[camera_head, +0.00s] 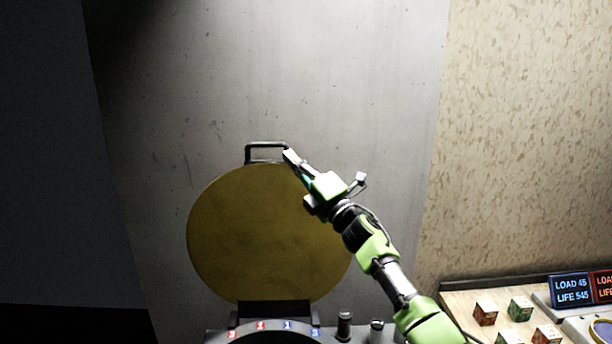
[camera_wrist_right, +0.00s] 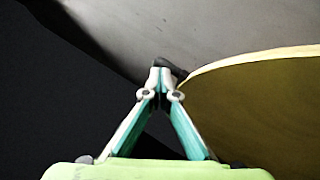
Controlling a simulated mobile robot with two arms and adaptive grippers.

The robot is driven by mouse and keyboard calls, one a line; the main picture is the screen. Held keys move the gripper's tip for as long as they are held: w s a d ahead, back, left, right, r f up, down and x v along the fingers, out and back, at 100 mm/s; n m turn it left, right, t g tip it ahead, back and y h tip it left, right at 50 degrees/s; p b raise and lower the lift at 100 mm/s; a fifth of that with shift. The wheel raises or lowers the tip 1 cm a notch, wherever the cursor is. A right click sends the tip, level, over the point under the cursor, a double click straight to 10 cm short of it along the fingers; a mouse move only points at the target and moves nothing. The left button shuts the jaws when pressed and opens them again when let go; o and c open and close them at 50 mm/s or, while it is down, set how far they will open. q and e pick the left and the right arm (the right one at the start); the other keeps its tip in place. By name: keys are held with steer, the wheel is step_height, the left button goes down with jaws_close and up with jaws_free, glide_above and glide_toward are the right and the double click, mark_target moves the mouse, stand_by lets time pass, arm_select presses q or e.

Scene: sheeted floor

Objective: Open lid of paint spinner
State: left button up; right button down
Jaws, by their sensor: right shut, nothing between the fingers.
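The paint spinner's lid (camera_head: 250,235) is a round yellow disc. It stands raised, close to upright, on a dark hinge block (camera_head: 274,309) at the back of the grey spinner body (camera_head: 215,336). A dark handle (camera_head: 265,144) sticks up from the lid's top edge. My right gripper (camera_head: 289,155) is shut and empty at the right end of the handle; whether it touches cannot be told. In the right wrist view the closed fingertips (camera_wrist_right: 161,75) are beside the lid's yellow rim (camera_wrist_right: 250,60), with a dark piece of the handle (camera_wrist_right: 172,68) behind them. My left gripper is not in view.
A grey wall (camera_head: 330,80) stands behind the lid. At the lower right a table (camera_head: 460,300) carries several small patterned cubes (camera_head: 521,308) and lit "LOAD" and "LIFE" displays (camera_head: 571,290). Dark knobs (camera_head: 345,325) stand at the spinner's right. The space left of the lid is clear.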

steer(key=v, duration=1.1)
steer(key=s+d+f+m+g+h, duration=0.1)
steer(key=s+d+f+m+h, duration=0.35)
steer(key=f, duration=0.45)
steer(key=s+d+f+m+g+h, duration=0.15)
steer(key=s+f+m+h, duration=0.3)
steer(key=f+m, duration=0.45)
steer(key=s+d+f+m+g+h, duration=0.1)
steer(key=s+d+f+m+h, duration=0.4)
steer(key=f, duration=0.5)
steer(key=s+d+f+m+g, duration=0.1)
steer(key=s+f+m+g, duration=0.3)
steer(key=s, duration=0.8)
steer(key=s+d+f+m+g, duration=0.15)
steer(key=s+f+g, duration=0.35)
steer(key=s, duration=0.6)
steer(key=s+d+f+m+g, duration=0.1)
steer(key=s+f+m+g, duration=0.15)
steer(key=s+f, duration=0.7)
steer(key=s+f+g+b, duration=0.1)
steer(key=s+f, duration=0.2)
steer(key=f, duration=1.1)
steer(key=s+f+b, duration=0.2)
steer(key=f, duration=1.1)
steer(key=s+d+f+g+b, duration=0.1)
steer(key=s+d+f, duration=0.1)
steer(key=s+f, duration=1.4)
steer(key=shift+d, duration=0.35)
steer(key=shift+s+f, duration=0.1)
steer(key=shift+s, duration=0.05)
